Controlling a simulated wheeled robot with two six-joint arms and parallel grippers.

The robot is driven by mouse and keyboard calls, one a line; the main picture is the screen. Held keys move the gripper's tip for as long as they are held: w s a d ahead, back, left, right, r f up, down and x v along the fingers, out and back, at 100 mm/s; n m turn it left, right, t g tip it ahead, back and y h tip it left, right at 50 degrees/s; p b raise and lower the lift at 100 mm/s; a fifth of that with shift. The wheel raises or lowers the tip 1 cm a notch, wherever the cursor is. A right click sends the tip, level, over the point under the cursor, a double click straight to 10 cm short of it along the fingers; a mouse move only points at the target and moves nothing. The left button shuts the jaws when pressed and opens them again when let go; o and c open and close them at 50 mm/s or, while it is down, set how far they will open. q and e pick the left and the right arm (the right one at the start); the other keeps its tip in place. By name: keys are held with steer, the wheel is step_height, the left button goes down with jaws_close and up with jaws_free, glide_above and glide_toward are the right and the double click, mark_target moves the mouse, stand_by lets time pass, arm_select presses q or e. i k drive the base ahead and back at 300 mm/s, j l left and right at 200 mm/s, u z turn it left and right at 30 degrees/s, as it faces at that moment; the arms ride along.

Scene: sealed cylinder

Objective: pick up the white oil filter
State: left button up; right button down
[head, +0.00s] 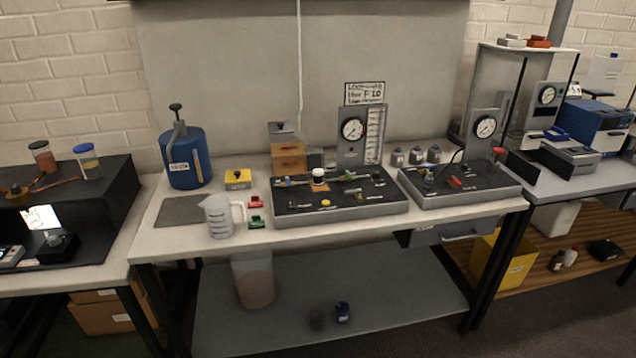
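A small white cylinder (319,174) with a dark lower part stands upright on the left black-topped test panel (300,205) on the middle bench. It looks like the white oil filter, but it is too small to be certain. Small valves or fittings lie to its left and right on the panel. Neither of my grippers is in view, and nothing is touching the cylinder.
A measuring jug (220,214) and blue canister (184,157) stand left of the panel. A pressure gauge stand (354,134) rises behind it. A second panel (462,184) is to the right.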

mark_target(318, 174)
steer(key=i+l+u, duration=0.1)
steer(key=l, duration=0.25)
steer(key=i+l, duration=0.35)
steer(key=i+l+u, duration=0.15)
steer(key=l, duration=0.3)
steer(key=i+l, duration=0.25)
steer(key=l, duration=0.15)
steer(key=u, duration=0.05)
